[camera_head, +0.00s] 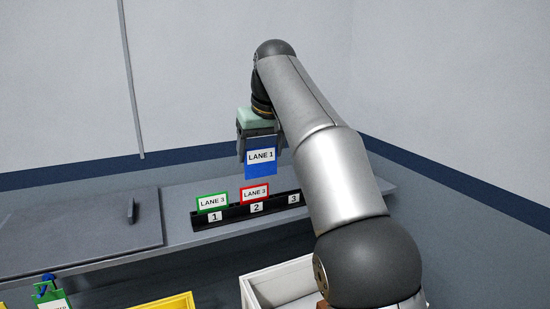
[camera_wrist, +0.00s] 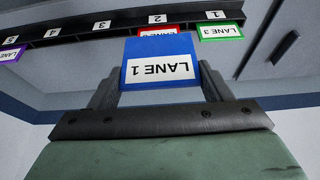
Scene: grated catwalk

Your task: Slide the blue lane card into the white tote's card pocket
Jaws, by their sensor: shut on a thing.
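My gripper (camera_head: 261,146) is shut on the blue lane card (camera_head: 260,168), which reads LANE 1, and holds it above the black card rack. In the wrist view the blue card (camera_wrist: 160,64) sits between the two fingers of the gripper (camera_wrist: 160,88), its text upside down. The white tote (camera_head: 247,294) is at the bottom of the head view, well below and apart from the card. My arm covers its right side, and its card pocket cannot be made out.
The black rack (camera_head: 233,216) stands on a grey shelf with numbered slots. It holds a green card (camera_head: 212,202) and a red card (camera_head: 255,193); a purple card (camera_wrist: 10,54) shows in the wrist view. A yellow tote (camera_head: 165,302) and a green one (camera_head: 48,291) are at lower left.

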